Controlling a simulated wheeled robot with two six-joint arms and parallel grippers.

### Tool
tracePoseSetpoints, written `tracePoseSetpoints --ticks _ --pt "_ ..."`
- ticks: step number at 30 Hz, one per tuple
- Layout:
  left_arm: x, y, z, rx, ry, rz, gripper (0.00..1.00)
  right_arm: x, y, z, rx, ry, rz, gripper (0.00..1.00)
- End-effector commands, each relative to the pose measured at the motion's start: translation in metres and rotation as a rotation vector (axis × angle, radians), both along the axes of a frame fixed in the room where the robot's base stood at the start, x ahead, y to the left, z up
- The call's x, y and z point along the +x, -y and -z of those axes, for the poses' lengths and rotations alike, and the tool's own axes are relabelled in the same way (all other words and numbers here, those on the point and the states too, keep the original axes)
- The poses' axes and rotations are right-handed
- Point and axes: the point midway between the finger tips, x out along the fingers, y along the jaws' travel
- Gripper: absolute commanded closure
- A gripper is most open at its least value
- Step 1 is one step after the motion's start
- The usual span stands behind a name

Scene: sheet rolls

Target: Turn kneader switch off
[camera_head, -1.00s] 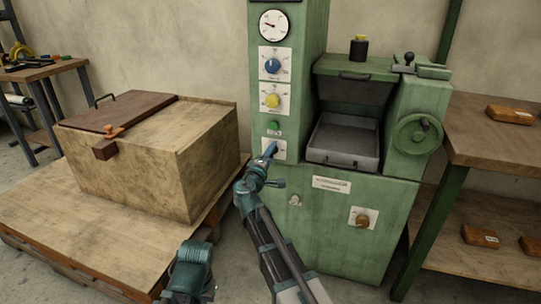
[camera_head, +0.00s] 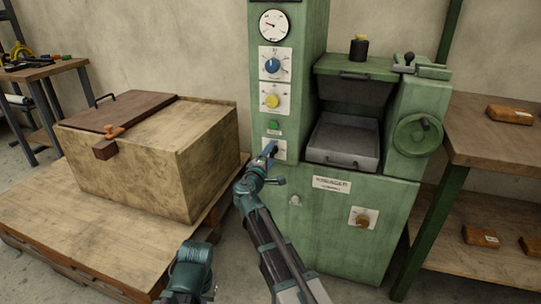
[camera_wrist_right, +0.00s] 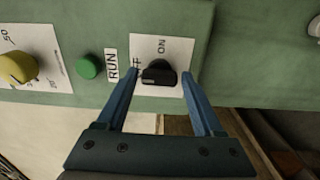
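The kneader is the tall green machine (camera_head: 330,225) in the head view. Its black switch knob (camera_wrist_right: 158,75) sits on a white plate (camera_wrist_right: 178,50) marked ON and OFF, beside the RUN label and green lamp, in the right wrist view. I cannot tell clearly which mark the knob points to.
A yellow knob (camera_head: 271,101) and blue knob (camera_head: 272,66) sit above on the same column. An open tray (camera_head: 343,158) juts out right of the switch. A wooden crate (camera_head: 150,160) stands on a pallet at left. A workbench (camera_head: 500,135) stands at right.

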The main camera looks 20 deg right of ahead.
Motion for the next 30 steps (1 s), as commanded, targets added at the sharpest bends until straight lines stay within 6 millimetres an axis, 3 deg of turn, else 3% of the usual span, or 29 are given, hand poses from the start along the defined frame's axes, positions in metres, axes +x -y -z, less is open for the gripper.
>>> tracePoseSetpoints --ticks 2,14,30 --pt "0.0 0.0 0.0 0.0 0.0 0.0 1.0 0.0 0.0 0.0 0.0 0.0 0.0 0.15" --pt "0.0 0.0 0.0 0.0 0.0 0.0 1.0 -0.008 -0.004 0.0 -0.001 0.0 0.0 0.15" --pt "0.0 0.0 0.0 0.0 0.0 0.0 1.0 -0.096 -0.063 0.0 -0.001 0.0 -0.002 0.15"
